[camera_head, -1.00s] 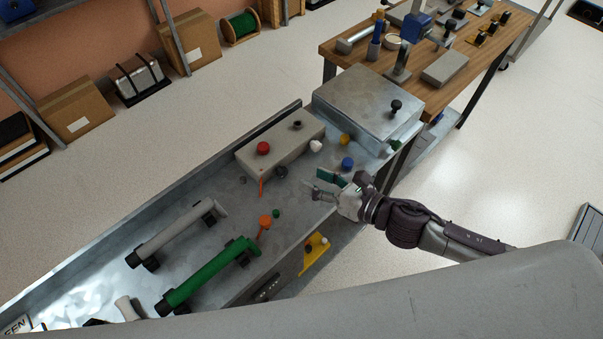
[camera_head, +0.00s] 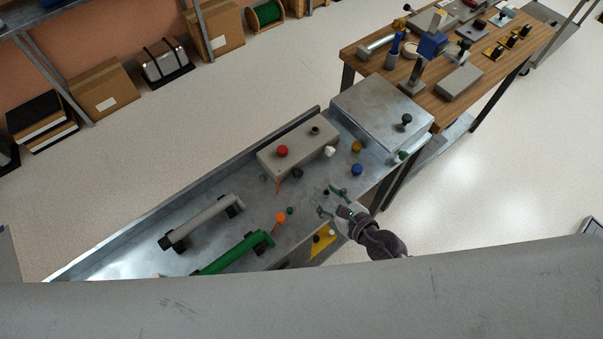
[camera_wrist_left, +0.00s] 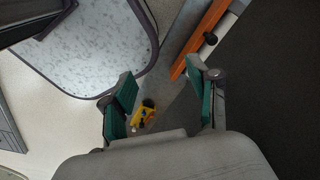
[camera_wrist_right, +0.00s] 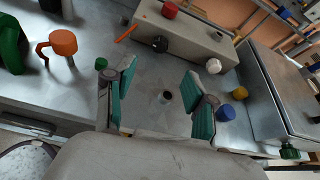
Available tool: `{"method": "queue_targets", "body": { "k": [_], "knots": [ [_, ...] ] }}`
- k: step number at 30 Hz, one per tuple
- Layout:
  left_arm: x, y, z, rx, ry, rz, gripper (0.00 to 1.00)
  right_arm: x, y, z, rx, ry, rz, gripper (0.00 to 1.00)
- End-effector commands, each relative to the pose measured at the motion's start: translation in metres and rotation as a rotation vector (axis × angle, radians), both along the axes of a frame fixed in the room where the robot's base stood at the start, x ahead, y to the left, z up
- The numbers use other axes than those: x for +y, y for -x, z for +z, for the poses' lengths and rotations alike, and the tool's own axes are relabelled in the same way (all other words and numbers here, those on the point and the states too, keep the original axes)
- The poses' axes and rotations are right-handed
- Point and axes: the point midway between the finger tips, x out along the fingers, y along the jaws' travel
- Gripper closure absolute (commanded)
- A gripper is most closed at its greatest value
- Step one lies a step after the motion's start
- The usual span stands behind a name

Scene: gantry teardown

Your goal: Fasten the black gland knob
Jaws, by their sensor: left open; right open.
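A black knob (camera_head: 297,173) sits low at the front of the grey box (camera_head: 270,158); it also shows in the right wrist view (camera_wrist_right: 160,44). I cannot tell which is the gland knob. My right gripper (camera_head: 328,199) is open and empty over the bench's front part.
Near the right gripper are a blue knob (camera_head: 357,169), a yellow knob (camera_head: 356,146), a white knob (camera_head: 330,151) and an orange piece (camera_head: 281,216). A green-handled bar (camera_head: 235,254) lies left. A metal housing (camera_head: 370,108) stands right.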

Motion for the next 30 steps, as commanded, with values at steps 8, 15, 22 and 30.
{"method": "queue_targets", "body": {
  "k": [8, 15, 22, 30],
  "knots": [
    [0.000, 0.000, -0.003, 0.000, 0.000, 0.000, 0.40, 0.031, -0.050, -0.022, -0.004, -0.003, 0.001, 0.45],
    [0.000, 0.000, -0.011, 0.001, 0.000, 0.000, 0.40, 0.049, -0.080, -0.039, -0.002, -0.002, 0.000, 0.45],
    [0.000, 0.000, -0.013, 0.001, 0.000, 0.000, 0.40, 0.056, -0.091, -0.043, -0.003, -0.001, 0.002, 0.45],
    [0.001, 0.001, -0.013, 0.001, 0.000, 0.000, 0.40, 0.056, -0.091, -0.043, -0.002, -0.001, 0.001, 0.48]
  ]
}}
